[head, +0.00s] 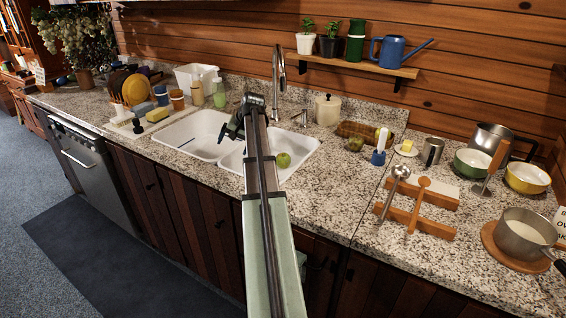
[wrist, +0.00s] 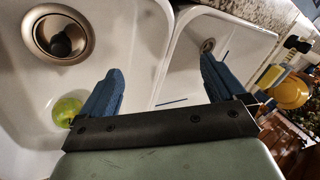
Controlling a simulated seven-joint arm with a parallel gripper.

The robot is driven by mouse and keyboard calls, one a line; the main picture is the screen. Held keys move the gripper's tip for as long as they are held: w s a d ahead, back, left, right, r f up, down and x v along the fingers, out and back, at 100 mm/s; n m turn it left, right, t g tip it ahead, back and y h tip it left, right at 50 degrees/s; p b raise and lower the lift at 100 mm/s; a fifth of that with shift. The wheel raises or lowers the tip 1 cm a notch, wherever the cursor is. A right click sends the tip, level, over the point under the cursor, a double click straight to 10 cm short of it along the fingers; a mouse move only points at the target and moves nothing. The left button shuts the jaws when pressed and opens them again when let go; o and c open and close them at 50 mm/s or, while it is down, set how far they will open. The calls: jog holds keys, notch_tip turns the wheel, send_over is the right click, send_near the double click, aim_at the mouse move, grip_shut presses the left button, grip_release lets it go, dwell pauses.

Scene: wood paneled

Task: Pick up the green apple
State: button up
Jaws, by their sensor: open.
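The green apple (head: 283,160) lies in the right basin of the white double sink (head: 305,163). In the wrist view the green apple (wrist: 67,111) shows at the lower left, on the basin floor, partly cut off by my gripper's left finger and bar. My gripper (head: 233,128) is above the sink, near the divider between the basins and to the left of the apple. In the wrist view my gripper (wrist: 158,88) has its two blue fingers wide apart with nothing between them. The apple is outside the fingers, beside the left one.
A tall faucet (head: 278,80) rises behind the sink. The metal drain (wrist: 58,35) is in the same basin as the apple. A dish rack with plates (head: 135,90) stands left of the sink. Utensils on a wooden rack (head: 415,205) and a pot (head: 525,235) occupy the right counter.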

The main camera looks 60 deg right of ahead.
aim_at(282, 155)
jog(key=s+d+f+m+g, duration=0.2)
jog(key=s+d, duration=0.1)
jog(key=d, duration=0.2)
jog(key=s+d+f+m+g+h, duration=0.1)
jog(key=s+d+f+m+g, duration=0.1)
jog(key=d, duration=0.3)
jog(key=s+d+f+m+g, duration=0.1)
jog(key=s+d+f, duration=0.1)
jog(key=s+d, duration=0.2)
jog(key=shift+s+d+f+m+g+h, duration=0.15)
jog(key=shift+d+f+m+g+h, duration=0.05)
jog(key=shift+d, duration=0.35)
jog(key=shift+s+d+f+m+g+h, duration=0.15)
jog(key=shift+d+m+g+h, duration=0.05)
jog(key=shift+d, duration=0.35)
jog(key=shift+s+d+f, duration=0.15)
jog(key=shift+s+f, duration=0.05)
jog(key=shift+f, duration=0.05)
jog(key=shift+d+f, duration=0.1)
jog(key=shift+f, duration=0.3)
jog(key=shift+s+d+f, duration=0.1)
jog(key=shift+d+f, duration=0.1)
jog(key=shift+f, duration=0.85)
jog(key=shift+s+d+f, duration=0.1)
jog(key=shift+d+f, duration=0.1)
jog(key=shift+f, duration=0.8)
jog(key=shift+d+f, duration=0.2)
jog(key=shift+f, duration=0.85)
jog(key=c, duration=1.2)
jog(key=shift+c, duration=0.2)
